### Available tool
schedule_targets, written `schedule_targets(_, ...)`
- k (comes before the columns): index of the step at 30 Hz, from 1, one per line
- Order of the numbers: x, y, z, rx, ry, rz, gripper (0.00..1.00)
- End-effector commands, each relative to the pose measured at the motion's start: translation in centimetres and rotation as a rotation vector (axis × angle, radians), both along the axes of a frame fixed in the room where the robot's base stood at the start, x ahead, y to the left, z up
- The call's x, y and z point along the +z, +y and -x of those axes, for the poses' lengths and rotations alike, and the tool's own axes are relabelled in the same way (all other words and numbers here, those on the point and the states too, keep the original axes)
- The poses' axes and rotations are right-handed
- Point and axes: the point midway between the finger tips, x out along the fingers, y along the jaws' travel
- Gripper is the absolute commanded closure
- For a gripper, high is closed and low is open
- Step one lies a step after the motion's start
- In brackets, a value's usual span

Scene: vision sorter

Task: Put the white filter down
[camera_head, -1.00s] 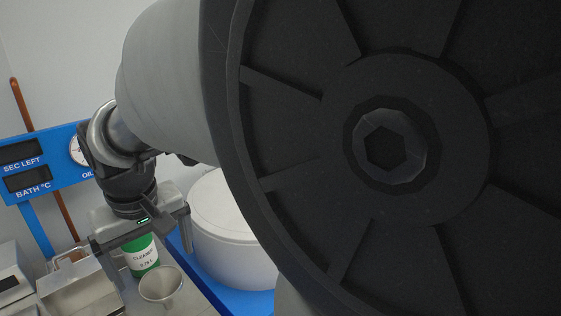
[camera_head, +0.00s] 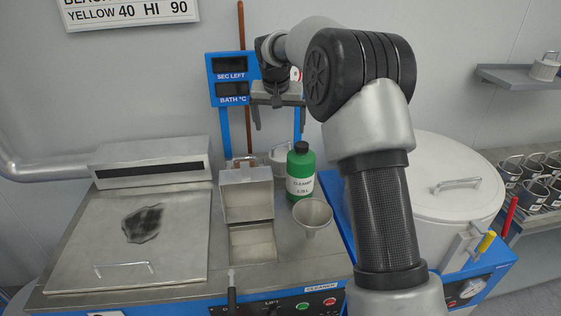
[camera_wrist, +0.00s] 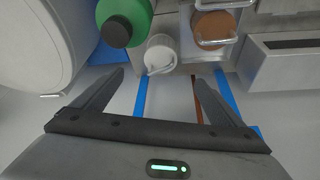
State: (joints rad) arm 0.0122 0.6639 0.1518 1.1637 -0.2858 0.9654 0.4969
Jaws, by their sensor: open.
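The white filter (camera_head: 279,158) is a small pale cylinder with a wire handle. In the head view it stands behind the green cleaner bottle (camera_head: 302,172), which partly hides it. In the wrist view the filter (camera_wrist: 161,52) shows its pale top and its handle, beside the bottle (camera_wrist: 122,22). My gripper (camera_head: 280,122) is open and empty above the filter, its fingers pointing down. In the wrist view the gripper (camera_wrist: 158,79) has its fingers spread wide, with the filter beyond the tips and apart from them.
A steel box with a raised lid (camera_head: 246,195) and a funnel (camera_head: 312,215) stand in front. A blue display panel (camera_head: 228,79) is behind the gripper. A large white drum (camera_head: 455,205) is at right.

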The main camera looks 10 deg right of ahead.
Motion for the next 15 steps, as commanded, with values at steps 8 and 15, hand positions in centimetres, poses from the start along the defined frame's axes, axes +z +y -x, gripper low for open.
schedule_targets(8, -5.7, -0.7, -2.1, -0.002, 0.006, 0.0, 0.08)
schedule_targets(15, -9.4, -1.1, -3.7, 0.0, 0.002, -0.001, 0.08)
